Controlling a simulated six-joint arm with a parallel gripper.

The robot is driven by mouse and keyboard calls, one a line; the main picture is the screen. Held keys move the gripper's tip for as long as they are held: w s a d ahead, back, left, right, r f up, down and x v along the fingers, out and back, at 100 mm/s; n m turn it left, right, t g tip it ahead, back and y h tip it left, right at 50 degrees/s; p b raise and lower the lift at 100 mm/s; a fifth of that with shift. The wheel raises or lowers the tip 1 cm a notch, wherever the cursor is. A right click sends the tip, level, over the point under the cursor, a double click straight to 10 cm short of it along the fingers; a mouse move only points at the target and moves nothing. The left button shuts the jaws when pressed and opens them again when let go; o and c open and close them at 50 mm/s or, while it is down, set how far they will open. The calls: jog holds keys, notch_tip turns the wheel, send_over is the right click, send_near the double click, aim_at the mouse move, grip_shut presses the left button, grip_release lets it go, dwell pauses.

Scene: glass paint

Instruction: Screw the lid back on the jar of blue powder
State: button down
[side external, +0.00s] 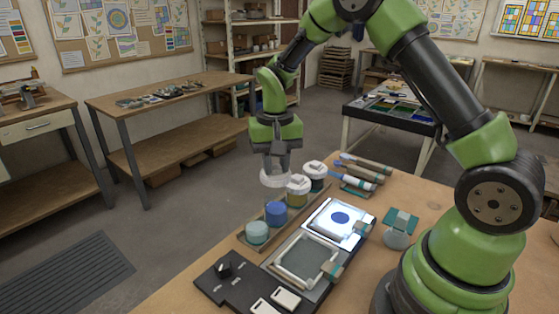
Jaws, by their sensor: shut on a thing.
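The jar of blue powder (276,214) stands upright in a row of small jars, and its blue top shows with no lid on it. My gripper (274,168) points down and is shut on a white round lid (273,179). The lid is held roughly level above the blue jar, with a visible gap between them. From this one view I cannot tell whether the lid is centred over the jar.
A teal jar (257,233) stands in front of the blue one. A yellow jar (298,190) and a dark jar (315,173), both with white tops, stand behind it. A lit panel with a blue disc (340,218) and a framed screen (305,260) lie to the right.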

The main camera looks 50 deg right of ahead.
jog(key=n, duration=0.5)
jog(key=shift+f, duration=0.25)
jog(key=n, duration=0.3)
jog(key=shift+f+n, duration=0.15)
jog(key=shift+n, duration=0.15)
jog(key=n, duration=0.3)
jog(key=shift+f, duration=0.15)
jog(key=n, duration=0.5)
jog(key=shift+f, duration=0.2)
jog(key=shift+f+n, duration=0.3)
jog(key=shift+f, duration=1.35)
jog(key=shift+d+f, duration=0.1)
jog(key=shift+f, duration=0.8)
jog(key=m, duration=0.5)
